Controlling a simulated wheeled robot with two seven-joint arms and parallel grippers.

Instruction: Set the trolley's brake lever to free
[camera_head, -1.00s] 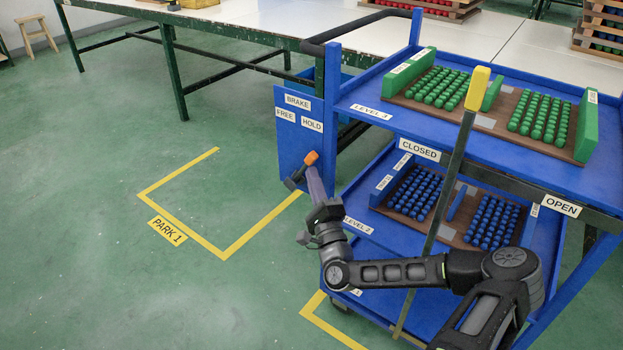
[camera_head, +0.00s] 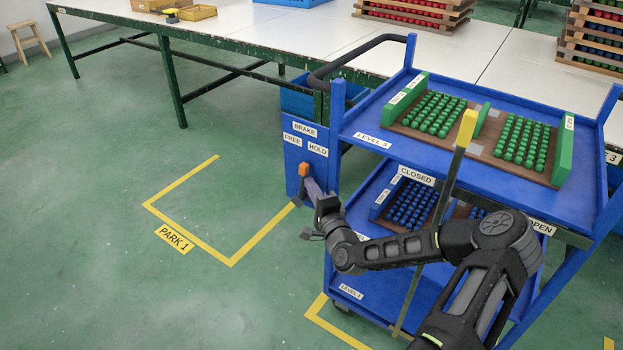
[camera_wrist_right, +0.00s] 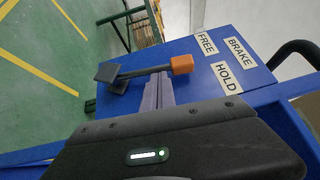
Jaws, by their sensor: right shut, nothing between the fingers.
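The brake lever (camera_head: 304,170), with an orange knob on a dark arm, stands at the blue brake panel (camera_head: 294,156) on the trolley's left end. In the right wrist view the lever (camera_wrist_right: 150,71) points roughly between the FREE label (camera_wrist_right: 206,44) and the HOLD label (camera_wrist_right: 227,78). My right gripper (camera_head: 309,184) is shut and empty, with its fingers beside the lever on the HOLD side, just below the knob. The fingers (camera_wrist_right: 160,88) look to be against the lever arm, but contact is not certain. My left gripper is not in view.
The blue trolley (camera_head: 350,118) carries ball trays on its shelves. A tall yellow-topped lever (camera_head: 467,128) stands between CLOSED and OPEN labels, behind my right arm. A white-topped table (camera_head: 240,45) is behind. Yellow PARK 1 floor lines (camera_head: 190,195) lie left, with clear floor.

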